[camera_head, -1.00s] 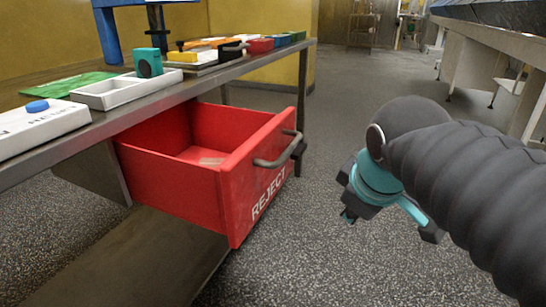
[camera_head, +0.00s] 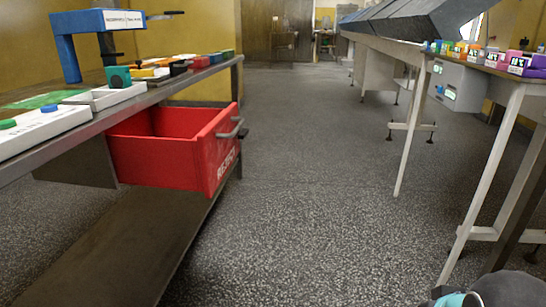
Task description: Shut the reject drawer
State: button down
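The red reject drawer (camera_head: 160,162) hangs under the bench on the left and is pulled well out, with its open top showing. Its front panel carries the white word REJECT and a grey bar handle (camera_head: 231,128). The inside floor of the drawer is mostly hidden. My gripper (camera_head: 455,299) shows only as a teal and dark part at the bottom right edge. It is far from the drawer, and its fingers cannot be made out.
The steel bench (camera_head: 160,92) carries white trays, a teal block (camera_head: 118,76), several coloured items and a blue stand (camera_head: 72,48). A long table (camera_head: 440,57) with coloured boxes stands at the right. The speckled floor between them is clear.

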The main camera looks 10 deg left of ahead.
aim_at(187, 148)
jog(key=u, duration=0.8)
jog(key=i, duration=0.5)
